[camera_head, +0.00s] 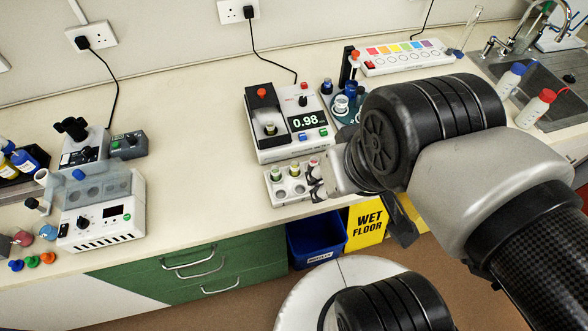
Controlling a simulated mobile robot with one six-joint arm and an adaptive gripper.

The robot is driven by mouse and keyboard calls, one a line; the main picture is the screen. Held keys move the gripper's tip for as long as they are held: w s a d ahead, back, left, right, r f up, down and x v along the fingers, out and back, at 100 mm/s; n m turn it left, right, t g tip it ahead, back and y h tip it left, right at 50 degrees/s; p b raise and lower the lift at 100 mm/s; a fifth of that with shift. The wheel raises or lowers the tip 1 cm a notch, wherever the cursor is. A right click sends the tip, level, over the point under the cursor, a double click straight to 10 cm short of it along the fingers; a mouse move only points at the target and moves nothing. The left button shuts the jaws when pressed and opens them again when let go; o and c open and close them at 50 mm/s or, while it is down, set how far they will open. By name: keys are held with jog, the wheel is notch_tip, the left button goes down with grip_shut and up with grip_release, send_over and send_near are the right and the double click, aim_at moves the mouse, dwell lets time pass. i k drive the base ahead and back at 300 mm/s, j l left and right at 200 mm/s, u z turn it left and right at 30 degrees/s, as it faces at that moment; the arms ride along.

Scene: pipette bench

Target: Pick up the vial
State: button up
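A small white rack (290,193) stands at the front edge of the bench, with several vials in it. One vial (277,173) has a greenish top, and another (295,169) stands to its right. A third vial with a reddish top (314,163) is at the rack's right end, close to my fingers. A further vial (270,128) stands in the white device behind the rack. My gripper (316,181) is at the rack's right end, coming in from the right. Its fingers are small and partly overlap the rack, so its opening and any contact are unclear.
The white device with a 0.98 display (290,125) stands close behind the rack. A round blue-green holder (347,112) is at its right. Another white instrument (100,215) is at the left. A sink (535,85) with bottles is at the right. Bench between the instruments is clear.

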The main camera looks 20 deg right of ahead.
aim_at(270, 127)
jog(key=i+u, duration=0.15)
jog(key=u, duration=0.2)
jog(key=i+u, duration=0.15)
jog(key=u, duration=0.2)
jog(key=i+u, duration=0.2)
jog(key=u, duration=0.15)
